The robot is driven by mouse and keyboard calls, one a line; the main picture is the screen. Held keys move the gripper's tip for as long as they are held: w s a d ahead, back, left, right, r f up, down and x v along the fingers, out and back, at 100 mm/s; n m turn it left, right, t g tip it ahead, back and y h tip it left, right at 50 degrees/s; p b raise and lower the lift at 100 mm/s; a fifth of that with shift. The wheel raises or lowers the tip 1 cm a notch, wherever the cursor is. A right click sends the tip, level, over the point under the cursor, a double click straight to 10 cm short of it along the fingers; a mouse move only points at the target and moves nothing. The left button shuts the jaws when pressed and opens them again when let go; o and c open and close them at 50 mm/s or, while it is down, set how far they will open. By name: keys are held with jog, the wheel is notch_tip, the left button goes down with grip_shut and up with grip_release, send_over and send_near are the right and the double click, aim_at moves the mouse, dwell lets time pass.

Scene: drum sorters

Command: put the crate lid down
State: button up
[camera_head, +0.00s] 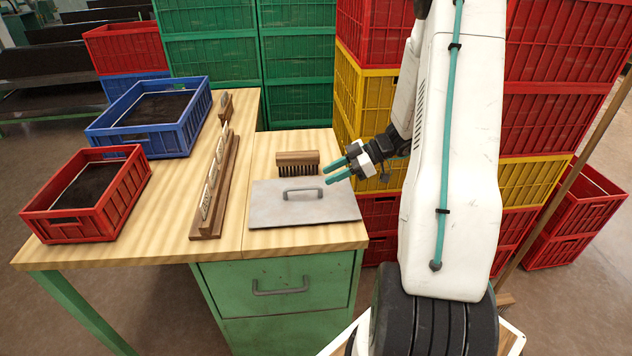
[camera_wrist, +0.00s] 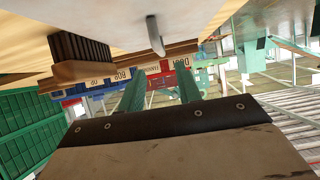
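The crate lid (camera_head: 330,209) is a flat grey plate with a raised bar handle (camera_head: 302,192). It lies flat on the right part of the wooden bench top, handle up. My gripper (camera_head: 326,173) is at the lid's right back side, its two teal fingers pointing left. The fingers are spread with nothing between them, and they are apart from the handle. In the wrist view, the lid (camera_wrist: 115,14) shows at the top with its handle (camera_wrist: 155,36) beyond the open fingers (camera_wrist: 159,80).
A wooden brush (camera_head: 297,158) stands just behind the lid. A rack of label blocks (camera_head: 214,190) runs along the bench left of it. A red crate (camera_head: 110,206) and a blue crate (camera_head: 150,140) stand further left. Stacked crates (camera_head: 365,100) rise behind my arm.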

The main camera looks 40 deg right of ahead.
jog(key=shift+v, duration=1.1)
jog(key=shift+a+r, duration=0.1)
jog(key=shift+r, duration=0.15)
jog(key=s+a+r+m+g+h, duration=0.1)
jog(key=s+a+r+m+g, duration=0.15)
jog(key=a+r, duration=0.5)
jog(key=s+a+r+m+g+h, duration=0.15)
jog(key=s+a+r+g, duration=0.3)
jog(key=a, duration=0.55)
jog(key=s+a+r+m+h, duration=0.3)
jog(key=s+h, duration=0.1)
jog(key=s, duration=0.3)
jog(key=s+a+r+m+t+h, duration=0.1)
jog(key=s+a+r+m+h, duration=0.2)
jog(key=s, duration=0.4)
jog(key=shift+s+a+r+m+t+h, duration=0.2)
jog(key=shift+s+a+m+t+h, duration=0.15)
jog(key=shift+a+m, duration=0.35)
